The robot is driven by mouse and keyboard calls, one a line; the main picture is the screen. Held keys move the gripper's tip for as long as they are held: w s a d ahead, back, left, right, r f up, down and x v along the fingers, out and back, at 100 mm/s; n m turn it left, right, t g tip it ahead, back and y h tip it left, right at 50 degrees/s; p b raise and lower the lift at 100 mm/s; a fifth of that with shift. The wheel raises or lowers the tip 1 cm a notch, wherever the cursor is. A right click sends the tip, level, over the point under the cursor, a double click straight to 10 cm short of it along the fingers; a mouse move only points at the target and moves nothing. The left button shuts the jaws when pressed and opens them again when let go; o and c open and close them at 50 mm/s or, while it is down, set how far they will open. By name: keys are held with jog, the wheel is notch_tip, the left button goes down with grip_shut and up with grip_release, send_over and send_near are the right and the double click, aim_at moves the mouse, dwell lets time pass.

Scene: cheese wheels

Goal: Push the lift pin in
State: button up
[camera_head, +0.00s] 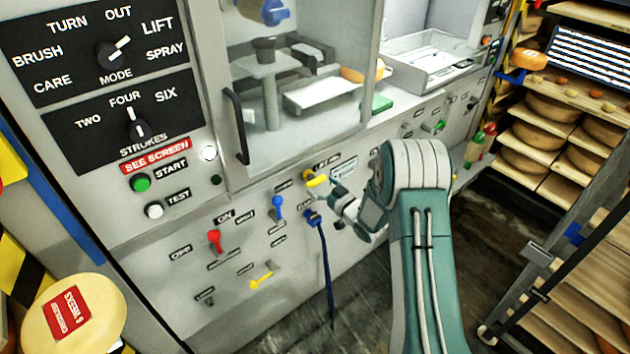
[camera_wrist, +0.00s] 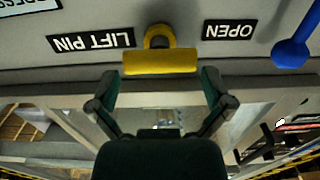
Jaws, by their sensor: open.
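The lift pin (camera_head: 317,181) is a yellow T-shaped handle on the grey machine front, below the glass door. My gripper (camera_wrist: 158,74) is open, with one dark finger near each end of the yellow bar. I cannot tell whether either finger touches it. In the head view my gripper (camera_head: 335,192) is right at the pin, at the end of my teal arm, and its fingers are partly hidden.
A blue lever (camera_head: 278,206), a red lever (camera_head: 214,240) and a yellow lever (camera_head: 262,280) are on the same panel. A blue knob with a hanging strap (camera_head: 325,262) is just below the pin. Cheese shelves (camera_head: 560,130) stand at right; the floor between is clear.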

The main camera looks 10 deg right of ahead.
jog(key=v, duration=0.9)
notch_tip(320, 180, up, 10)
jog(key=d+m+g+h, duration=0.1)
jog(key=d+h, duration=0.1)
jog(key=h, duration=0.3)
jog(key=s+r+m+g+h, duration=0.2)
jog(key=s+r+g+h, duration=0.15)
jog(key=s+r, duration=0.4)
jog(key=s+a+r+m+g, duration=0.1)
jog(key=s+a+r+g, duration=0.1)
jog(key=s, duration=1.1)
jog(key=s+a+r+m+g, duration=0.2)
jog(key=s+r+g, duration=0.1)
jog(key=s, duration=0.9)
jog(key=shift+s, duration=0.35)
jog(key=shift+a+g+h, duration=0.15)
jog(key=shift+g+h, duration=0.1)
